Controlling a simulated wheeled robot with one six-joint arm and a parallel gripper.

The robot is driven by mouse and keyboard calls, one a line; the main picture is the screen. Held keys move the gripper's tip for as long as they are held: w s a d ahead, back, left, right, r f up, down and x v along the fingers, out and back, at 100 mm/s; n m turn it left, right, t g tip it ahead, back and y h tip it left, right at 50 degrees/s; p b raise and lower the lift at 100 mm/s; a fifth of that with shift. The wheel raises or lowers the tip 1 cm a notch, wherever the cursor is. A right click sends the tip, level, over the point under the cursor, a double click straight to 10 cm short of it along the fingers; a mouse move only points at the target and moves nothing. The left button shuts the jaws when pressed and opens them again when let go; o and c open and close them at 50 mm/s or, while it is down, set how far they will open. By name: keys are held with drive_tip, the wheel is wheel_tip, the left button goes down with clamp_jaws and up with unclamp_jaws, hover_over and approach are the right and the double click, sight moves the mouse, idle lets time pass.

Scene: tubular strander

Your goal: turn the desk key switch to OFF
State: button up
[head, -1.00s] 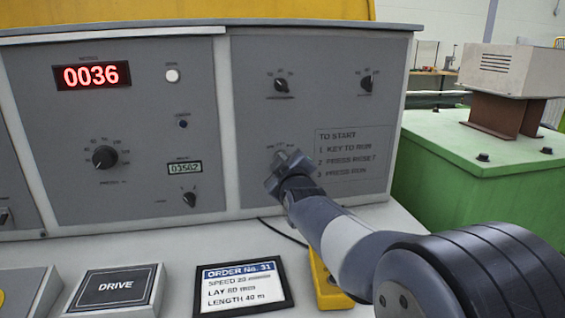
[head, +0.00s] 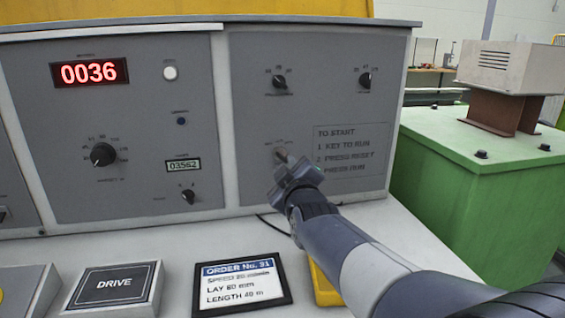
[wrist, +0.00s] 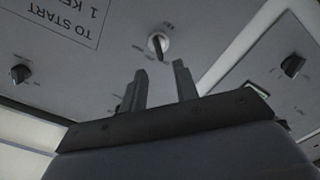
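The desk key switch (wrist: 158,44) is on the grey panel, a round light collar with a dark key in it, seen in the wrist view just beyond my fingertips. In the head view the key switch (head: 280,152) shows only in part, as my gripper (head: 294,168) covers most of it. In the wrist view my gripper (wrist: 160,76) is open, with its two fingers apart and nothing between them. The key lies a little beyond the gap and clear of both fingers. The lettering around the switch is too small to read.
Other knobs (head: 279,82) sit above the switch, and a start notice (head: 351,152) is to its right. An order card (head: 241,284) and a DRIVE plate (head: 113,287) lie on the desk below. A green machine housing (head: 490,180) stands to the right.

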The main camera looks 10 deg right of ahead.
sight(280, 158)
drive_tip(key=shift+s, duration=2.35)
drive_tip(key=w, duration=1.1)
drive_tip(key=shift+s, duration=0.1)
